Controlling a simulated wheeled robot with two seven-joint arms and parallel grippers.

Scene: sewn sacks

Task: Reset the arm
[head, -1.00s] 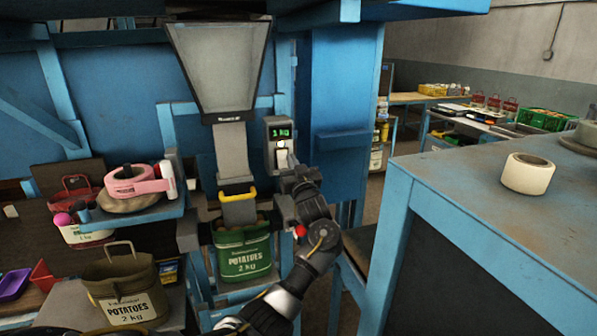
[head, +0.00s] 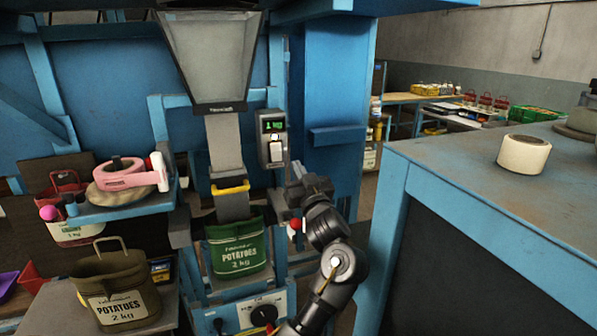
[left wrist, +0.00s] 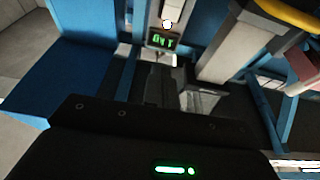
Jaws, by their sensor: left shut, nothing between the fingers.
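My left gripper (head: 300,190) is shut and empty. It is in front of the blue machine, below and right of the grey control box (head: 273,138), and clear of it. The box has a green display reading 1 kg and a white switch below it. A green potatoes 2 kg sack (head: 239,247) hangs under the spout, below the yellow clamp (head: 231,187), left of my gripper. My right gripper is out of view.
A blue bench (head: 450,185) with a white tape roll (head: 524,154) stands close on the right. An olive potatoes sack (head: 116,290) and a shelf with a pink tape dispenser (head: 132,174) are at left. A dial panel (head: 258,314) is below the green sack.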

